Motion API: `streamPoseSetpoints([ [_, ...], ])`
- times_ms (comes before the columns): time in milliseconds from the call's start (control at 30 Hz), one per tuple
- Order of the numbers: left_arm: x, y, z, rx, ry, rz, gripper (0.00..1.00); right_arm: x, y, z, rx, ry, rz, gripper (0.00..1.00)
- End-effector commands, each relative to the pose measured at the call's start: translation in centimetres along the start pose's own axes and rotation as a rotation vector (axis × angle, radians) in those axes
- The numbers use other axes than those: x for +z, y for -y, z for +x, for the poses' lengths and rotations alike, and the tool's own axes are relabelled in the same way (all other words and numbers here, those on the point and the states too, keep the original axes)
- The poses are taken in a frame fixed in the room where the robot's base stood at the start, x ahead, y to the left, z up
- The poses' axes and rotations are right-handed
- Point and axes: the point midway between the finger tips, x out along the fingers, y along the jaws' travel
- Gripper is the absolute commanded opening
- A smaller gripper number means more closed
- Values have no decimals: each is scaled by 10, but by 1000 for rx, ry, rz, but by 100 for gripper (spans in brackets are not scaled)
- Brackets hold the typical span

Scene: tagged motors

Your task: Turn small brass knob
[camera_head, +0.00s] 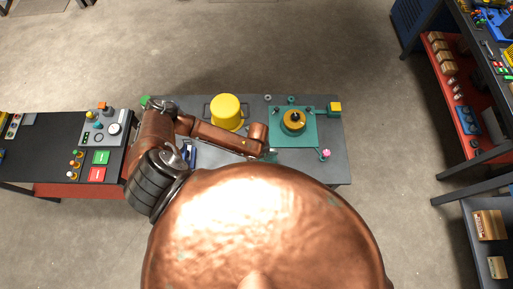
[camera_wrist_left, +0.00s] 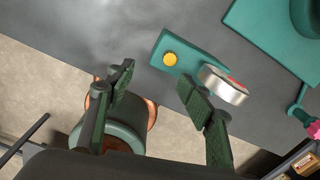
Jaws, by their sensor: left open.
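In the left wrist view, a small round brass-yellow knob (camera_wrist_left: 170,59) sits on a narrow teal plate (camera_wrist_left: 187,58) at the edge of the grey table. A silver ring-like part with a red top (camera_wrist_left: 224,84) is at the plate's right end. My left gripper (camera_wrist_left: 155,74) is open and empty, with the knob just beyond its fingertips and not touched. The right finger overlaps the view of the plate near the silver part. In the head view, my left arm reaches right across the table, and the gripper is mostly hidden. My right gripper is not in view.
A control panel (camera_head: 102,127) is at left, and shelves (camera_head: 470,105) are at right.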

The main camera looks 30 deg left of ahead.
Motion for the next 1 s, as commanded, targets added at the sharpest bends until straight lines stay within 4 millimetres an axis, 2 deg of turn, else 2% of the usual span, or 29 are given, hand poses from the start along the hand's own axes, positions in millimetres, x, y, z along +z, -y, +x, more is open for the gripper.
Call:
streamPoseSetpoints([
  [100,1,-4,0,1,1,154,48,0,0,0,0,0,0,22],
  [200,1,-6,0,2,0,215,48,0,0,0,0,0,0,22],
  [367,0,-6,5,2,-1,224,48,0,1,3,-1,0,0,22],
  [667,0,-6,30,2,-1,222,48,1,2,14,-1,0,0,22],
  [933,0,-7,31,5,-1,221,48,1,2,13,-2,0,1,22],
  [1000,0,-8,32,5,-1,220,43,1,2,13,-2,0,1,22],
])
